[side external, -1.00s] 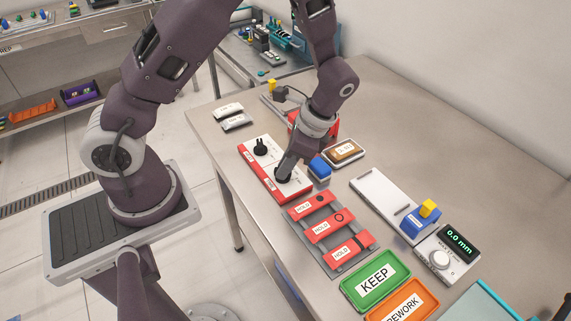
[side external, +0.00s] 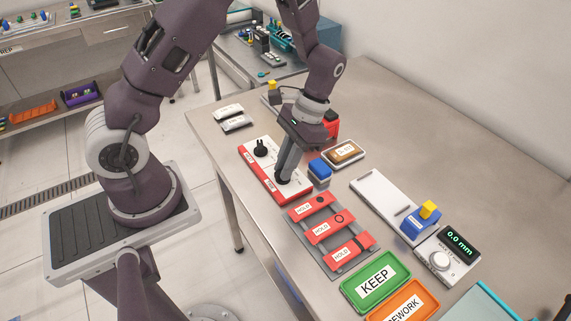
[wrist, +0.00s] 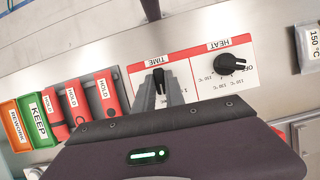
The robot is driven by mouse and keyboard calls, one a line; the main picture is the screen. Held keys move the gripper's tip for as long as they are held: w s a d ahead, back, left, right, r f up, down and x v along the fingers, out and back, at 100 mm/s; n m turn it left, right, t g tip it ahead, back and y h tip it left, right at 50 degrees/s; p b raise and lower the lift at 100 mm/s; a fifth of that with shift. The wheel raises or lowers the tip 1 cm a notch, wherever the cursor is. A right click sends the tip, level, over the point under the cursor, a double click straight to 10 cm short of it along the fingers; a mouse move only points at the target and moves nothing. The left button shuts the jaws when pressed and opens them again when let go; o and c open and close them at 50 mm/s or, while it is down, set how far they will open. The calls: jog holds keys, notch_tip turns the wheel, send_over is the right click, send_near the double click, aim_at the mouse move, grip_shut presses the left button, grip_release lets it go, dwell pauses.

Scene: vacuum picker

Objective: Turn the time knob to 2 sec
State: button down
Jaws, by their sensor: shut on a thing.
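The control box (side external: 262,178) is red and white and lies on the metal table. In the wrist view the box (wrist: 205,87) shows a TIME label and a HEAT label. The black time knob (wrist: 159,80) sits under the TIME label, between my fingertips. My gripper (side external: 284,178) points down at the near end of the box and is shut on the time knob. In the wrist view my gripper (wrist: 160,92) hides most of the time dial, so its setting cannot be read. The heat knob (wrist: 229,64) is black and stands free beside it, its pointer toward OFF.
Red HOLD pieces (side external: 323,230) lie on a grey rack close beside the box. A blue block (side external: 320,171) stands close to my gripper. A green KEEP tray (side external: 375,287) and an orange REWORK tray (side external: 402,306) lie nearer the camera. The table's back right is clear.

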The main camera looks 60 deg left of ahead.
jog(key=shift+n, duration=0.3)
jog(key=c, duration=1.4)
grip_release()
jog(key=v, duration=0.7)
jog(key=shift+r, duration=0.15)
